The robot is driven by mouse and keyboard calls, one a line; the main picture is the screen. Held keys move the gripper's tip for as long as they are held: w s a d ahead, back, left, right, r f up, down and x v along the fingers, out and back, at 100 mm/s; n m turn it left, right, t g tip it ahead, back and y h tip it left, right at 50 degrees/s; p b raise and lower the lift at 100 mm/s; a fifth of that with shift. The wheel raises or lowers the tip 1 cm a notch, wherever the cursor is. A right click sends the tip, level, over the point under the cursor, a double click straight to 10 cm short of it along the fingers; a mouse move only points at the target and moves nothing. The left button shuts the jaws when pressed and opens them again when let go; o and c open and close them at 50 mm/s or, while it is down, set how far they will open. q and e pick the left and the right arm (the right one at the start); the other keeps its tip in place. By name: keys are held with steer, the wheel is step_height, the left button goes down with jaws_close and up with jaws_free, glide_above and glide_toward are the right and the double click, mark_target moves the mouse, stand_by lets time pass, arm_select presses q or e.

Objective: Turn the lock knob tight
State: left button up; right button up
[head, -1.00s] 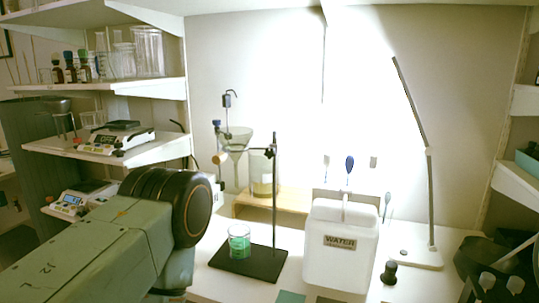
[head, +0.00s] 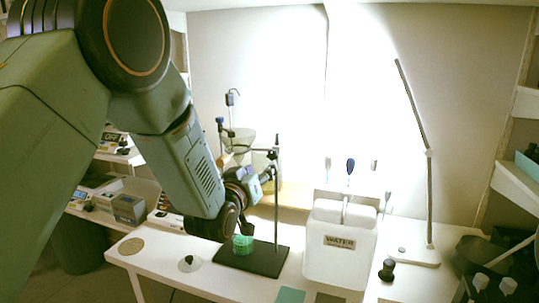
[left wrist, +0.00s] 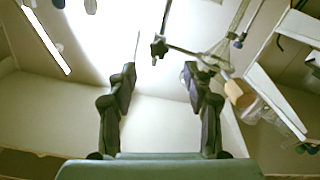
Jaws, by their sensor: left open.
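A dark stand rod (head: 277,190) rises from a black base plate (head: 262,262). A dark clamp (head: 271,154) sits near its top. In the left wrist view a black star-shaped knob (left wrist: 158,47) shows on a thin rod that runs right towards a glass piece. My left gripper (head: 258,188) is beside the stand rod, below the clamp. Its two fingers are apart in the left wrist view (left wrist: 160,75), with nothing between them. The knob lies beyond the gap between the fingertips, apart from them. The funnel (head: 241,141) is partly hidden. My right gripper is not visible.
A beaker of green liquid (head: 243,245) stands on the base plate, just below my left gripper. A white water container (head: 340,260) stands to the right. A lamp (head: 428,190) and a small black object (head: 388,271) are further right. The table's left part is mostly clear.

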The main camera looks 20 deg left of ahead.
mark_target(272, 156)
arm_select(q)
steer(key=shift+w+d+r, duration=0.1)
steer(key=shift+w, duration=1.9)
steer(key=shift+w+d+r, duration=0.1)
steer(key=shift+w, duration=1.9)
jaws_close()
